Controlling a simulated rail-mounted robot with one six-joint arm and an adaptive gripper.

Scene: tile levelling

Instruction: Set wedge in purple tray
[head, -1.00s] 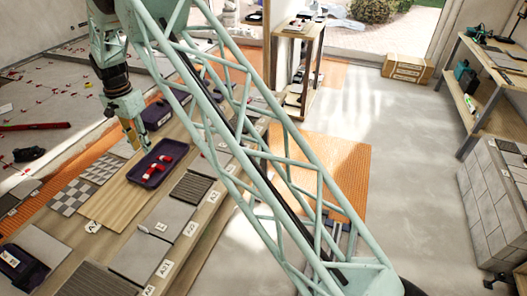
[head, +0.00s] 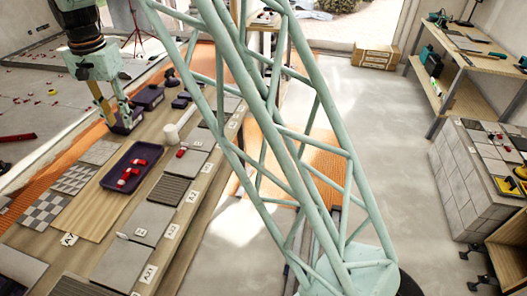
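The purple tray (head: 152,150) lies on the wooden bench with several small red-and-white wedges (head: 127,173) in it. One more small red wedge (head: 181,153) lies outside the tray, on a grey tile to its right. My gripper (head: 117,117) points down beyond the tray's far edge, over a smaller dark purple container (head: 126,125). Its two fingers stand apart and I see nothing held between them. The exact height of the fingertips above the container is hard to tell.
A white mallet (head: 180,128) lies between the tray and the right-hand tiles. Grey and checkered tiles (head: 42,212) with label cards surround the tray. A second dark container (head: 149,97) stands farther back. My arm's lattice link hides part of the bench's right side.

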